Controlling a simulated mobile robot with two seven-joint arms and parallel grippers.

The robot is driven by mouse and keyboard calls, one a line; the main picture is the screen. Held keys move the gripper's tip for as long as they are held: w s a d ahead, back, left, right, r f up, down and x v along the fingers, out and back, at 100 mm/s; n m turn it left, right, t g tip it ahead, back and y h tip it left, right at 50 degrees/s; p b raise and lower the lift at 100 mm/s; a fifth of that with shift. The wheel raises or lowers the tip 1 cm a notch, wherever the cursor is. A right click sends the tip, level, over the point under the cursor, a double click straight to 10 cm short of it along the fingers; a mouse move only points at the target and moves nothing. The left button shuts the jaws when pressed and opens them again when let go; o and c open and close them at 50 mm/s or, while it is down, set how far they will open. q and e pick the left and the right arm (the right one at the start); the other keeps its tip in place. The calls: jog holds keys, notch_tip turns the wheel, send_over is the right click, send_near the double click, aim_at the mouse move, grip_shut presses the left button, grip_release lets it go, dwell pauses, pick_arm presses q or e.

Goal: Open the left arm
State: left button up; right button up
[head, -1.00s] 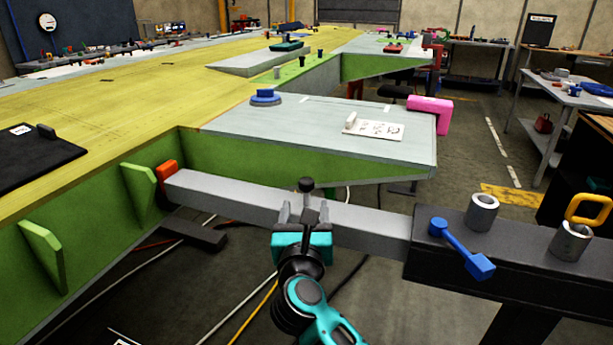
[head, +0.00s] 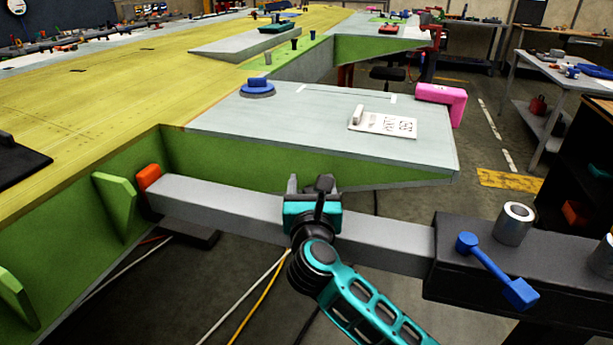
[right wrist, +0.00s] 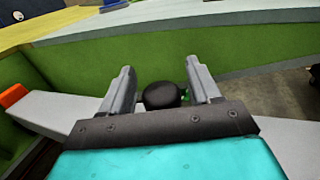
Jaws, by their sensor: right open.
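The jig's arm is a long grey beam (head: 220,208) with an orange pad (head: 148,177) at its left end, which is at the green wing frame (head: 225,163). It also shows in the right wrist view (right wrist: 62,112). A black knob (head: 325,183) stands up on the beam. My right gripper (head: 309,185), teal with grey fingers, is open at the knob. In the right wrist view the knob (right wrist: 161,95) sits between the two fingers, with gaps on both sides. The knob's lower part is hidden. My left gripper is not in view.
The beam runs into a dark post (head: 470,262) at right, carrying a blue lever (head: 497,272) and a metal cylinder (head: 515,223). A pink block (head: 442,101) and a white labelled plate (head: 385,121) are on the grey wing panel above. Open floor lies below the beam.

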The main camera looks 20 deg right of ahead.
jog(key=shift+w, duration=0.2)
jog(key=shift+s+r, duration=0.1)
jog(key=shift+c, duration=0.4)
grip_shut()
